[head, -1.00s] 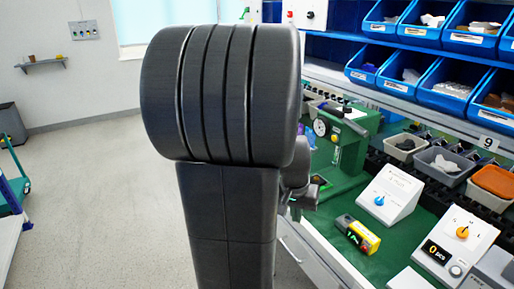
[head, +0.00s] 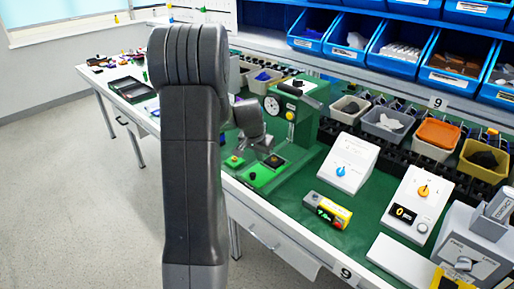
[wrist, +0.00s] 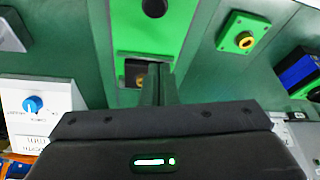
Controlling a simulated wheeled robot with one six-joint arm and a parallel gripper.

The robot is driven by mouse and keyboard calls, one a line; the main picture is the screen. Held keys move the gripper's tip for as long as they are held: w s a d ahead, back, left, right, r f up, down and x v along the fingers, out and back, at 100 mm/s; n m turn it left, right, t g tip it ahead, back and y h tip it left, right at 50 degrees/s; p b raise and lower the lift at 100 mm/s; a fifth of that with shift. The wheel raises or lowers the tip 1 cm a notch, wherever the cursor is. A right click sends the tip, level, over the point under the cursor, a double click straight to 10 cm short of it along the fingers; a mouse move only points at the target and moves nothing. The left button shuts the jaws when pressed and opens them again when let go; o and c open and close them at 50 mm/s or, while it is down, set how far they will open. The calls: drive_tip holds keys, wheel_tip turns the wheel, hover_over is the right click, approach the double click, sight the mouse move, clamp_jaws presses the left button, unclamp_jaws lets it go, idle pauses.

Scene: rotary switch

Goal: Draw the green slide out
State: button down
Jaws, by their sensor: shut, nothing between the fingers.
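The green slide (wrist: 150,30) shows in the wrist view as a bright green plate with a round black knob (wrist: 154,7) at the top edge. A dark square opening with a brass-coloured round part lies below the knob. My gripper (wrist: 158,72) is shut and empty, its fingers pointing toward the plate near this opening; I cannot tell if they touch it. In the head view, the green slide (head: 258,177) lies at the foot of the green press (head: 295,110), with my gripper (head: 273,160) close above. My arm hides part of the surroundings.
A small green box with a yellow-ringed button (wrist: 241,40) sits beside the slide. A white box with a blue knob (head: 341,171), a yellow-black block (head: 328,210) and a white box with an orange knob (head: 423,190) stand to the right. Blue bins (head: 400,45) line the back.

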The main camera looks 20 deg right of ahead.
sight(249, 179)
drive_tip(key=x, duration=0.2)
drive_tip(key=shift+f, duration=0.4)
drive_tip(key=shift+s+a+r, duration=0.15)
drive_tip(key=shift+s+a, duration=0.65)
drive_tip(key=shift+a, duration=0.3)
drive_tip(key=shift+s+a, duration=0.4)
drive_tip(key=shift+a, duration=0.05)
drive_tip(key=shift+s+a+f, duration=0.1)
drive_tip(key=shift+a+f, duration=0.1)
drive_tip(key=shift+a, duration=0.15)
drive_tip(key=a+b, duration=0.1)
drive_tip(key=s+a+b, duration=0.1)
drive_tip(key=a, duration=0.1)
drive_tip(key=shift+s+a, duration=0.1)
drive_tip(key=shift+s, duration=0.15)
